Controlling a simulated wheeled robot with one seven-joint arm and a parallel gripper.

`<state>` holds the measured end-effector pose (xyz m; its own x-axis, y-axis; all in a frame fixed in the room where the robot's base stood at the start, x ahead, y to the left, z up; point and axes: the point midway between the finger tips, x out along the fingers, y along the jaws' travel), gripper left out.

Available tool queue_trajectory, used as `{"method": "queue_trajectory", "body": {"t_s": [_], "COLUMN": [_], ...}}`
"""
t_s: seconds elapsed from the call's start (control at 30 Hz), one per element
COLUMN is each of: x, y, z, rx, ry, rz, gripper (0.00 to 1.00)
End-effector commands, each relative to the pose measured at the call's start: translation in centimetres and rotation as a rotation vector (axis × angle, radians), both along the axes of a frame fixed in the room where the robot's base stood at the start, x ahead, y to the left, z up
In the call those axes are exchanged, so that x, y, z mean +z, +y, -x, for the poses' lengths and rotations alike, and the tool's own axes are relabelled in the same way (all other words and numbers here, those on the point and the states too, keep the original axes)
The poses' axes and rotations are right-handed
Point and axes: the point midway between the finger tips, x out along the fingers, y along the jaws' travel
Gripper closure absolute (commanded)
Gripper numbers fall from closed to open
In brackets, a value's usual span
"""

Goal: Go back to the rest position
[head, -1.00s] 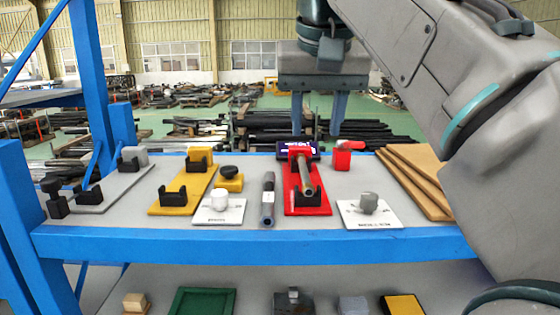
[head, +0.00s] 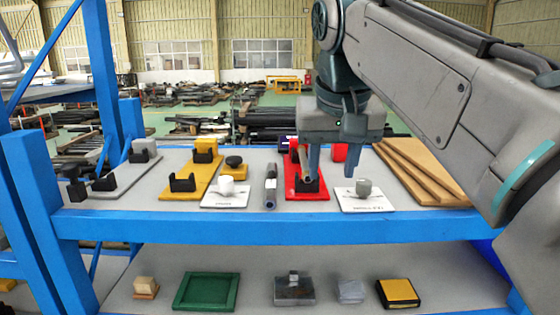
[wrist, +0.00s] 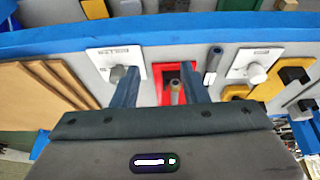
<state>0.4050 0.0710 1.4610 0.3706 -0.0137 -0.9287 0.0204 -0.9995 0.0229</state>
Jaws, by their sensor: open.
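My gripper (head: 332,165) hangs from the arm over the upper shelf, fingers pointing down, open and empty. In the head view its fingers overlap the red stand (head: 305,194), which holds a dark rod (head: 306,170) in black cradles. In the wrist view the two fingers (wrist: 158,84) spread apart, with the end of the rod (wrist: 174,86) showing between them. The rod's far end and part of the red stand are hidden behind the gripper. I cannot tell the exact height of the fingers above the stand.
To the right are another knob plate (head: 364,202) and stacked brown boards (head: 425,175). A green tray (head: 206,291) is below.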

Motion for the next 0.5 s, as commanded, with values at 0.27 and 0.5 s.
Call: {"method": "queue_trajectory", "body": {"t_s": [0.27,0.5], "x": [-9.2,-18.4], "y": [-2.8,-5.1], "z": [2.1,5.5], "rx": [0.004,-0.001], "ry": [0.02,0.032], "rz": [0.005,-0.002], "gripper": [0.6,0.6]}}
